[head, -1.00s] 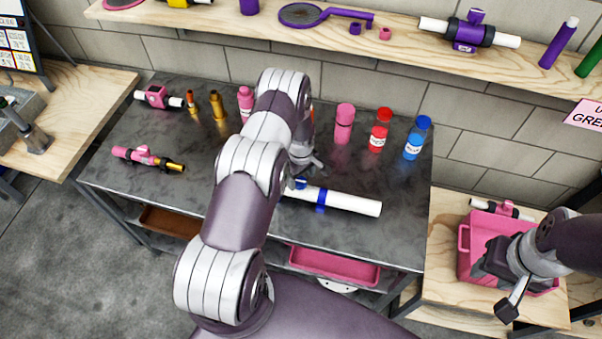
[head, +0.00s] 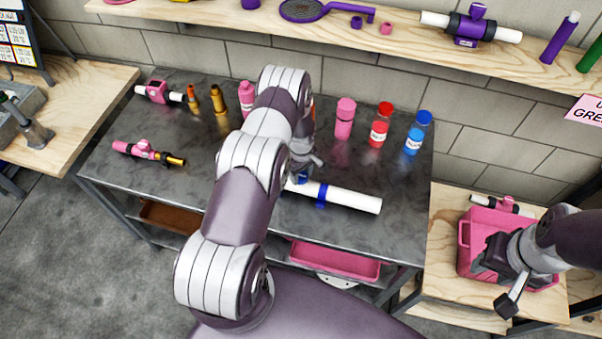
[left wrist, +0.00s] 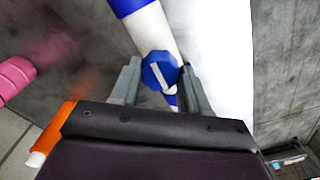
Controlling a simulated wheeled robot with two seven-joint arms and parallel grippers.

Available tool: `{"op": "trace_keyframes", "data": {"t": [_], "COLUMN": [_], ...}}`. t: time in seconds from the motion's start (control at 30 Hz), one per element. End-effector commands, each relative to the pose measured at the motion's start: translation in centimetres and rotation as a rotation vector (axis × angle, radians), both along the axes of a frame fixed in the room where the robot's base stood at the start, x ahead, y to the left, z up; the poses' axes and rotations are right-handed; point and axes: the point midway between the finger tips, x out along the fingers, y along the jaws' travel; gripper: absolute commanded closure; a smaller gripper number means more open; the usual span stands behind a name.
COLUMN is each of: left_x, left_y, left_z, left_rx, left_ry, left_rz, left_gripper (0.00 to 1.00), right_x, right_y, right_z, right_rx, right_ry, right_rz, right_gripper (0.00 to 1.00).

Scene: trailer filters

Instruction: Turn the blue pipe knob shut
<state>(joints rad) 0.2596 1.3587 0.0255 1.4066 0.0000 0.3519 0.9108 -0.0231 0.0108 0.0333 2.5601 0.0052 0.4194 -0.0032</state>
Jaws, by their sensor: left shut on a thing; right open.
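A white pipe (head: 352,199) with a blue band (head: 321,195) lies on the dark metal table. Its blue knob (head: 302,178) is partly hidden by my left gripper (head: 304,172) in the head view. In the left wrist view the blue knob (left wrist: 160,71) shows a white stripe on its face, and the white pipe (left wrist: 152,30) runs behind it. My left gripper (left wrist: 160,85) is shut on the knob, one finger on each side. My right gripper (head: 494,282) is open and empty, over or beside the pink crate at the right.
Red (head: 380,126) and blue (head: 418,132) bottles and a pink bottle (head: 345,118) stand behind the pipe. A pink pipe fitting (head: 146,152) lies at the table's left. The pink crate (head: 464,245) stands on a wooden table at right. A wooden shelf (head: 400,32) runs along the wall.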

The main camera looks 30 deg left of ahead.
Motion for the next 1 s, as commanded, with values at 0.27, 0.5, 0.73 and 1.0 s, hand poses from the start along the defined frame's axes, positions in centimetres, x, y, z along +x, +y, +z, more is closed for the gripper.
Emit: {"op": "trace_keyframes", "data": {"t": [0.27,0.5,0.73,1.0], "left_x": [0.1,0.1,0.1,0.1], "left_y": [0.0,0.0,0.0,0.0], "left_z": [0.0,-0.3,0.2,0.1], "left_rx": [0.001,0.001,0.001,0.001], "left_ry": [-0.004,-0.004,-0.003,-0.003], "left_rz": [-0.047,-0.167,-0.213,-0.212], "left_gripper": [0.85,0.85,0.85,0.85], "right_x": [0.0,0.0,0.0,0.0], "right_y": [0.0,0.0,0.0,0.0], "right_z": [-0.7,-2.5,-2.5,-2.5], "right_rx": [0.000,0.000,0.000,0.000], "right_ry": [0.000,0.000,0.000,0.000], "right_rz": [0.000,0.000,0.000,0.000], "right_gripper": [0.57,0.57,0.57,0.57]}}
